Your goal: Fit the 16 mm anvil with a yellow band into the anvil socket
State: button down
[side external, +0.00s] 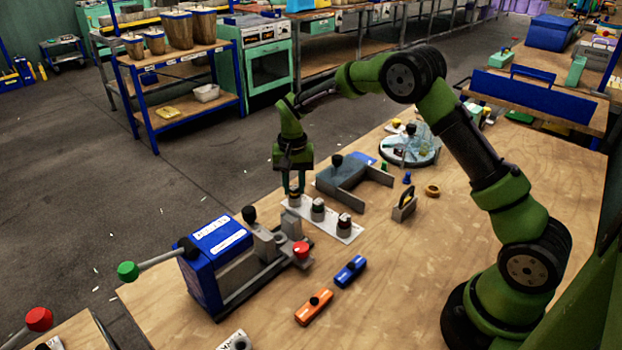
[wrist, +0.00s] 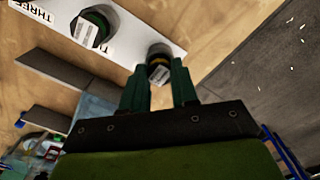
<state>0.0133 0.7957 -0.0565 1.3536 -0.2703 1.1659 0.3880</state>
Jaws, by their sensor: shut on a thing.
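A white rack strip (side external: 330,231) holds three small anvils in a row on the bench. The far-left anvil (side external: 294,199) shows a yellowish band and sits at the strip's left end. My gripper (side external: 294,188) is over it, fingers pointing down, shut on its top. The middle anvil (side external: 317,209) has a greenish band and the near one (side external: 344,224) a reddish band. The blue press (side external: 215,255) stands to the left; I cannot clearly pick out its anvil socket.
The press has a green-knobbed lever (side external: 128,271) and a red knob (side external: 301,250) near the rack. A grey angled fixture (side external: 345,178) stands behind the rack. Orange (side external: 314,307) and blue (side external: 350,271) blocks lie in front. The bench's front middle is clear.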

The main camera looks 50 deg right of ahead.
aim_at(294, 188)
jog(key=shift+r, duration=1.6)
jog(key=shift+r, duration=1.95)
jog(key=s+a+r+n, duration=0.3)
jog(key=s+a+n, duration=0.2)
jog(key=a, duration=0.8)
jog(key=s, duration=0.3)
jog(key=shift+s+a+r+n, duration=0.15)
jog(key=shift+s+a+n, duration=0.1)
jog(key=shift+n, duration=0.15)
jog(key=shift+f, duration=2.9)
jog(key=shift+f, duration=1.45)
